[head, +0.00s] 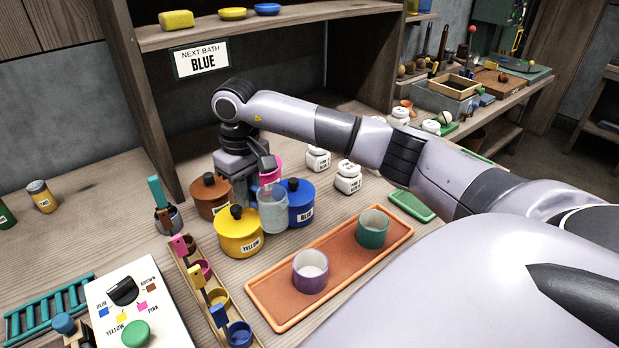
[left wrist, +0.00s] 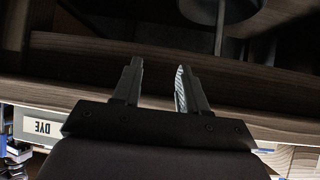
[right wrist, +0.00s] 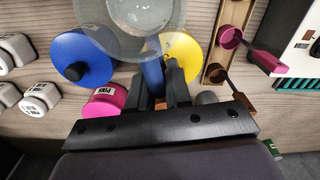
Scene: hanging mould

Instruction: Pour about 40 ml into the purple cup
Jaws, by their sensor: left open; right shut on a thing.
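The purple cup (head: 310,274) stands upright on the orange tray (head: 268,310); its inside looks pale, and I cannot tell whether it holds liquid. A teal cup (head: 373,231) stands at the tray's far end. My right gripper (head: 264,174) is shut on a clear jug (head: 272,212), held roughly upright among the dye pots, behind and left of the purple cup. The jug (right wrist: 142,22) also shows in the right wrist view, beyond the fingers (right wrist: 163,85); its fill level is unclear. My left gripper (left wrist: 157,88) is open and empty in the left wrist view.
A yellow pot (head: 238,236), blue pot (head: 301,208), brown pot (head: 208,194) and pink pot crowd around the jug. A wooden rack of scoops (head: 195,268) lies left of the tray. White jars (head: 348,178) stand behind. A green dish (head: 411,205) lies right of the tray.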

